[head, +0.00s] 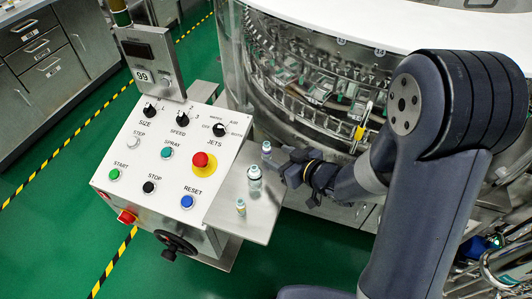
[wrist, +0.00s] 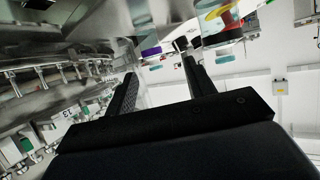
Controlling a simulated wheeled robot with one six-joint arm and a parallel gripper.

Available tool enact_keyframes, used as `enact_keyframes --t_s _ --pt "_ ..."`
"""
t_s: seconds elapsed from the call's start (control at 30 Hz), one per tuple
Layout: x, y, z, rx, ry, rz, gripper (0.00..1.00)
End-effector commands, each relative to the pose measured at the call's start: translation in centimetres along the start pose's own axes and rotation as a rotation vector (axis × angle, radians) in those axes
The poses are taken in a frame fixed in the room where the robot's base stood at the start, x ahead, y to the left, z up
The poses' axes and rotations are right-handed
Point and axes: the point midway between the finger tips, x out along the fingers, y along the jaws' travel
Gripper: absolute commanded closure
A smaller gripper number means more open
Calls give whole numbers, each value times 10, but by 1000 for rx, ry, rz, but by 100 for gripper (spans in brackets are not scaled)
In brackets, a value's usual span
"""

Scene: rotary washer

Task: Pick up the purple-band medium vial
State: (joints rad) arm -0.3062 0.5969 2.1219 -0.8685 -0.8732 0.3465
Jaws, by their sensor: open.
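The purple-band vial (wrist: 151,51) shows in the wrist view just beyond the gap between my fingertips, apart from both fingers. In the head view it appears to be the small vial (head: 266,150) at the back of the steel shelf, where its band colour is hard to tell. My gripper (head: 283,167) is open and empty, pointing left over the shelf's right edge. In the wrist view its two dark fingers (wrist: 160,70) are spread, with nothing between them.
A larger teal-band vial (head: 254,182) stands in front of the purple-band one, close to my fingertips. The control panel (head: 172,150) is left of the steel shelf (head: 262,222); the washer (head: 300,70) is behind.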

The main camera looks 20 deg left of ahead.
Motion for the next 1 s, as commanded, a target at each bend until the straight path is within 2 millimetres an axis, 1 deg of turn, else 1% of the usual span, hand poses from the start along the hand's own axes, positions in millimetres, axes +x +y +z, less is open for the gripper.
enact_keyframes --t_s 0.03,0.1,0.33,0.53,0.6,0.7,0.97,1.0 --pt "8 0 0 -1 -1 -2 48" --pt "16 -1 1 -1 -1 -2 48" --pt "31 1 3 0 -1 -1 48" --pt "54 3 11 0 -2 -1 48" --pt "64 3 10 -1 0 -2 48" --pt "72 3 10 0 0 0 48" --pt "74 3 10 0 0 1 48" --pt "74 4 10 0 0 1 50"
